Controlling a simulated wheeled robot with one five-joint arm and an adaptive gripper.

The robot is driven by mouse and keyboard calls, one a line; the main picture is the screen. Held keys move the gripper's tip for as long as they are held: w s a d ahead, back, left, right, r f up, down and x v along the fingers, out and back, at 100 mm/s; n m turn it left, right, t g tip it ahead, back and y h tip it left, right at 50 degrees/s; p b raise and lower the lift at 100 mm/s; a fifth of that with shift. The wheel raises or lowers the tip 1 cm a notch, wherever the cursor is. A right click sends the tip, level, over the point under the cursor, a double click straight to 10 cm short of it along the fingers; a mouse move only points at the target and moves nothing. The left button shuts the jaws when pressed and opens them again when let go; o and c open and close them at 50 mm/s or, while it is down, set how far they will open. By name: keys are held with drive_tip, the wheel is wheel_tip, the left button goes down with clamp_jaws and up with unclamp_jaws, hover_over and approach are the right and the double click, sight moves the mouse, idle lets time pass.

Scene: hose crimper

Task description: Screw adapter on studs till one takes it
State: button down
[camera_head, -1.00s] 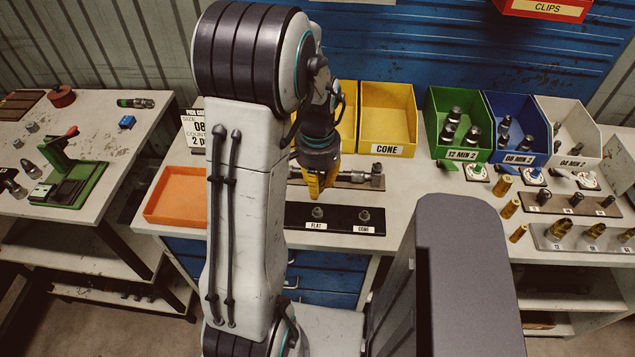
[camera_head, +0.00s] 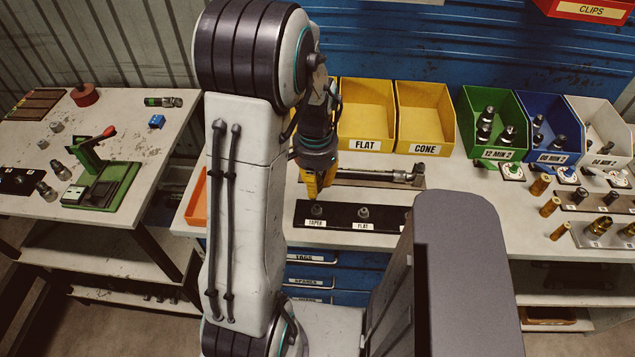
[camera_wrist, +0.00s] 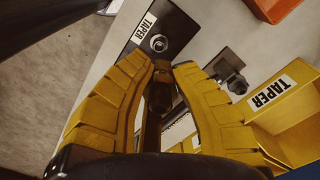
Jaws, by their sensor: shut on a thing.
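My gripper (camera_head: 317,190) points down over the left end of the black stud board (camera_head: 339,214) in the head view. Its yellow fingers (camera_wrist: 160,92) are shut on the adapter (camera_wrist: 160,96), a dark fitting with a brass-coloured end. The adapter's near end is beside the TAPER stud (camera_wrist: 159,43) in the wrist view; I cannot tell if they touch. In the head view the TAPER stud (camera_head: 316,210) stands just below the fingertips. The FLAT stud (camera_head: 363,212) is to its right. The board's right end is hidden behind a grey part.
Yellow FLAT (camera_head: 366,115) and CONE (camera_head: 425,118) bins stand behind the board. A holder with a rod-like tool (camera_head: 378,175) lies between. An orange tray (camera_head: 196,198) is at left. Green (camera_head: 492,125), blue and white bins stand at right. A green press (camera_head: 100,180) is on the left table.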

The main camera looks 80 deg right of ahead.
sight(317, 207)
drive_tip(key=shift+s, duration=0.15)
drive_tip(key=shift+f+b, duration=2.65)
drive_tip(key=shift+f, duration=0.25)
drive_tip(key=shift+f+b, duration=0.75)
drive_tip(key=shift+b, duration=0.1)
idle(0.5)
drive_tip(key=shift+r, duration=0.1)
